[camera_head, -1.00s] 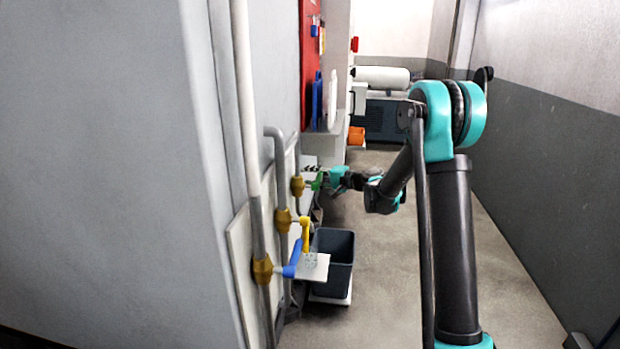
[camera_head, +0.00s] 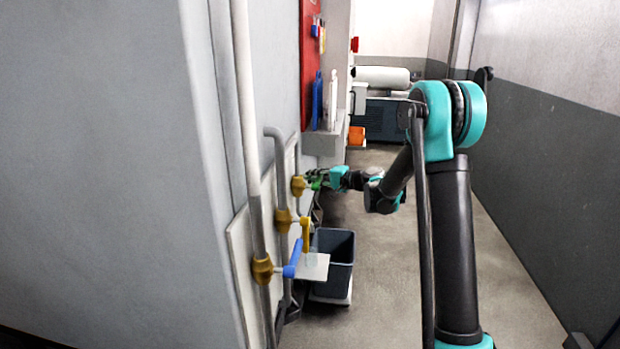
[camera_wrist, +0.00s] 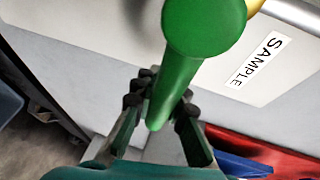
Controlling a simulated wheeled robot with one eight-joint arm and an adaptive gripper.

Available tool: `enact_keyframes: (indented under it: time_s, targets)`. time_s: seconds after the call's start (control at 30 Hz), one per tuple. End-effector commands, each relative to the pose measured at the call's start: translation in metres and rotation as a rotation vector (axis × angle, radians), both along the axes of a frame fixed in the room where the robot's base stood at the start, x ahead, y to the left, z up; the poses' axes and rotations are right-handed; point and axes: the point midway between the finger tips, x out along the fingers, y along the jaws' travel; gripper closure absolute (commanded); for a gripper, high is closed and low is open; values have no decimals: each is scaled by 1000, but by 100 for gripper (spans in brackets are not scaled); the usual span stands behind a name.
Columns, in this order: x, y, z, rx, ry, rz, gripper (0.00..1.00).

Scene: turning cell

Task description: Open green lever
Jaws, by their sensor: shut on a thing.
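The green lever (camera_wrist: 195,45) fills the upper middle of the wrist view, its round hub end nearest the camera and its handle running down between my fingers. My gripper (camera_wrist: 160,100) is shut on the handle, one finger on each side. In the head view the green lever (camera_head: 316,183) is small at the farthest brass valve (camera_head: 298,186), and my gripper (camera_head: 322,177) meets it from the right. The fingers hide part of the lever there.
A yellow lever (camera_head: 306,235) and a blue lever (camera_head: 292,258) sit on nearer brass valves along the wall pipes. A dark bin (camera_head: 335,260) stands below them. A "SAMPLE" label (camera_wrist: 258,62) is near the green lever. The floor to the right is clear.

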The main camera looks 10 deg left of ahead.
Motion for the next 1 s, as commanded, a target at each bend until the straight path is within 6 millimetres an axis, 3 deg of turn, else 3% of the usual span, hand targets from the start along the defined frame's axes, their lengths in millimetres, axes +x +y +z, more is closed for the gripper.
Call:
enact_keyframes:
  time_s: [0.47, 1.0]
  targets:
    - [-6, 0, -28, 9, 305, 0, 100]
    - [-33, 0, -63, 25, 792, -2, 100]
